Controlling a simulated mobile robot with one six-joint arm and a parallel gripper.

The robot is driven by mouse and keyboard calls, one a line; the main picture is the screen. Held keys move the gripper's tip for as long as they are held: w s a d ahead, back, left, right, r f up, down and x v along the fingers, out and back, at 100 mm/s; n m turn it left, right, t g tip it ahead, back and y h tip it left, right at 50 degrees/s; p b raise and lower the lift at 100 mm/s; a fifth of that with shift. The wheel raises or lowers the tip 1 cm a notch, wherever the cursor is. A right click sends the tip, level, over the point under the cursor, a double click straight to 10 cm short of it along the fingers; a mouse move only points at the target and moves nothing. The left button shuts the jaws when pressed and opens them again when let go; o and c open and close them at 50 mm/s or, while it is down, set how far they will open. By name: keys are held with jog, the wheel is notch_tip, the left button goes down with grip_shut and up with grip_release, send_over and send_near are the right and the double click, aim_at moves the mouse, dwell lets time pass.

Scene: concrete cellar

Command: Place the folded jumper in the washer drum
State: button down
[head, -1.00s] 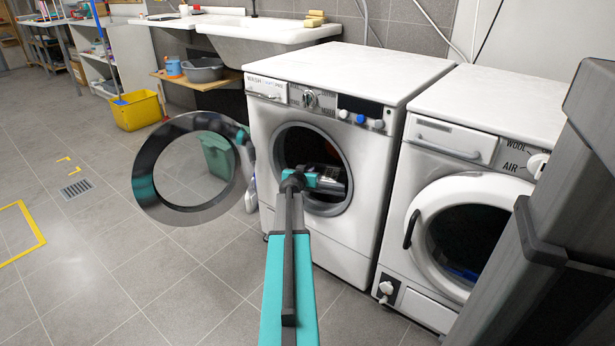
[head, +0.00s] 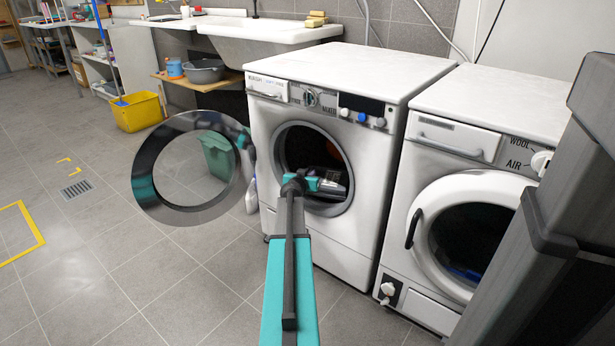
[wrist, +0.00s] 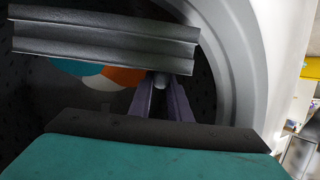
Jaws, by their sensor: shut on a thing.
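The white washer (head: 322,241) stands with its round door (head: 148,190) swung open to the left. Its dark drum opening (head: 304,147) faces me; the perforated drum wall (wrist: 30,95) shows in the wrist view. My gripper (head: 325,183) is in the drum opening, inside the lower part of the ring. Teal, orange and white patches (wrist: 124,75) show deeper inside.
A second white machine (head: 432,285) with a closed round door stands close on the right. A sink (head: 262,33) and a grey basin (head: 204,70) are behind. A yellow bucket (head: 136,112) stands on the floor at the left. The tiled floor in front is clear.

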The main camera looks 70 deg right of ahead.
jog(key=shift+f+b, duration=0.25)
jog(key=shift+b, duration=0.2)
jog(key=c, duration=1.6)
grip_release()
jog(key=shift+c, duration=0.2)
jog(key=shift+r, duration=0.1)
jog(key=shift+r+p, duration=0.65)
jog(key=shift+p, duration=0.55)
jog(key=v, duration=0.2)
jog(key=shift+a, duration=0.3)
jog(key=v, duration=0.9)
jog(key=shift+a+p, duration=0.2)
jog(key=shift+p, duration=0.1)
